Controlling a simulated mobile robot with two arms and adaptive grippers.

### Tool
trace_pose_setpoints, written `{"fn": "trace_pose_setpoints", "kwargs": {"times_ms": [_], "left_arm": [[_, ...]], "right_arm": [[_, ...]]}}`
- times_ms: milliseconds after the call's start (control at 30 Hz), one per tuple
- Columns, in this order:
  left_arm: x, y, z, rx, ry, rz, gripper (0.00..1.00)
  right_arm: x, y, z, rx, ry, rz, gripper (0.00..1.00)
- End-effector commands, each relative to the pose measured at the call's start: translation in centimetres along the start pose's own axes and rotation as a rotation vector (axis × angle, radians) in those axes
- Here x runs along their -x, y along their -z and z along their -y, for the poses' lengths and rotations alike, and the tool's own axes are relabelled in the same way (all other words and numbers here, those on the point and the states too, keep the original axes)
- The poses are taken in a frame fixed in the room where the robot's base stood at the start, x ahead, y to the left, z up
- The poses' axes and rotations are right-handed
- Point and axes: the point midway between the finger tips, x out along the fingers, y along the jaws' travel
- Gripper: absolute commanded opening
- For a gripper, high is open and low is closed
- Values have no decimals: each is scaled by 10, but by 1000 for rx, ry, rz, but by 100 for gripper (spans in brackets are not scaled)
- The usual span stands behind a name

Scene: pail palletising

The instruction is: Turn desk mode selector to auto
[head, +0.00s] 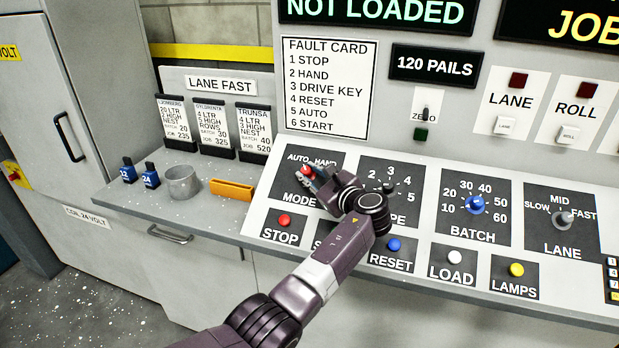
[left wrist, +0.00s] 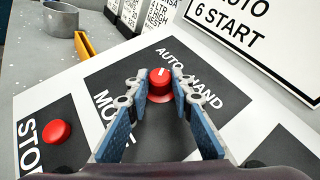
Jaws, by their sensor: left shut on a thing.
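The mode selector is a red knob (left wrist: 160,80) on a black plate marked MODE, AUTO and HAND. Its white mark points up in the left wrist view, towards the word AUTO. In the head view the knob (head: 305,170) shows as a small red patch, partly hidden by my fingers. My left gripper (head: 311,178) is shut on the knob, with one blue-padded finger on each side of it in the left wrist view. My right gripper is in neither view.
A red STOP button (head: 284,220) sits below the MODE plate, and the blue RESET button (head: 393,244) is beside my forearm. The TYPE dial (head: 389,187) is partly behind my wrist. A grey cup (head: 183,184) and an orange holder (head: 232,188) stand on the ledge at left.

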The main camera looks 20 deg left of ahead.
Motion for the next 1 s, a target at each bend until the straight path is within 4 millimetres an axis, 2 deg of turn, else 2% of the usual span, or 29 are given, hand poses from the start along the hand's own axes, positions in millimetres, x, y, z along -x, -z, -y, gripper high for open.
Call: {"fn": "trace_pose_setpoints", "kwargs": {"times_ms": [367,400,533,833,1000], "left_arm": [[0,0,0,3,-4,0,0],[0,0,0,3,-4,0,23],[0,0,0,3,-3,0,38],[1,0,0,2,-2,0,39],[18,1,0,2,-1,-2,39]], "right_arm": [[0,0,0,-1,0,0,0],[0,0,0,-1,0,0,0],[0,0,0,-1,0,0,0],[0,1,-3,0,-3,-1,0],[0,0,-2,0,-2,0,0]]}}
